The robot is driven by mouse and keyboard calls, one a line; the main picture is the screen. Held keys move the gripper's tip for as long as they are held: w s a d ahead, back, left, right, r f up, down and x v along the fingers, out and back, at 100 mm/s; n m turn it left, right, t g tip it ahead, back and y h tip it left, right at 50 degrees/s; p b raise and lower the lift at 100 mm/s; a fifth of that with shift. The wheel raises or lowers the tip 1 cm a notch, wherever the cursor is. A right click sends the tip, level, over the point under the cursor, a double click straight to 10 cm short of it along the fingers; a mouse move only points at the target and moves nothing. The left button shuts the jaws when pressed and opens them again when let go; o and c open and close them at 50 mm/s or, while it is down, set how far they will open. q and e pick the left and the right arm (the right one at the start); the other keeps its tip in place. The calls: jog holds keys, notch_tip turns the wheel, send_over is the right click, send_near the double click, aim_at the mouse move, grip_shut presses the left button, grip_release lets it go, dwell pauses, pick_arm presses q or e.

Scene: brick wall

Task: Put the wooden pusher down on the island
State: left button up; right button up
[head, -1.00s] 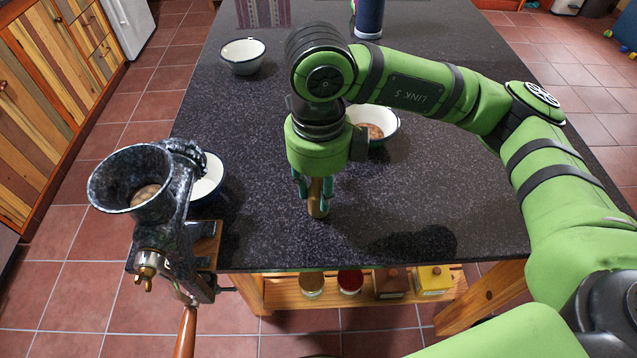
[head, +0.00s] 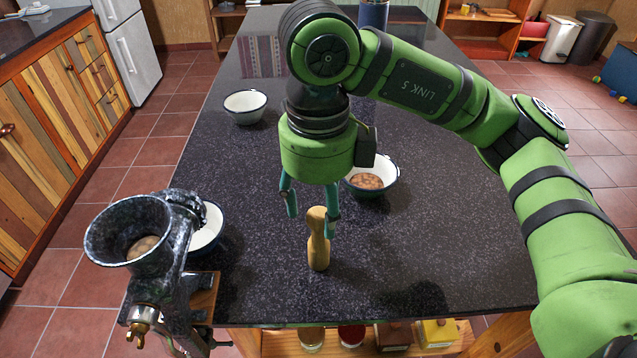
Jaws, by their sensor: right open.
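The wooden pusher (head: 318,245) stands upright on the dark speckled top of the island (head: 400,235), near its front edge. My right gripper (head: 312,212) is open just above and around the pusher's upper part. Its left finger is clear of the pusher. Its right finger overlaps the pusher's top right side in the picture; I cannot tell whether they touch. My left gripper is not in the head view.
A meat grinder (head: 150,240) is at the island's front left corner, with a white bowl (head: 206,230) behind it. A bowl with brown contents (head: 372,180) stands behind my right gripper. An empty white bowl (head: 245,105) is farther back left. The right side is clear.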

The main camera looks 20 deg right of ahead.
jog(key=shift+r, duration=2.1)
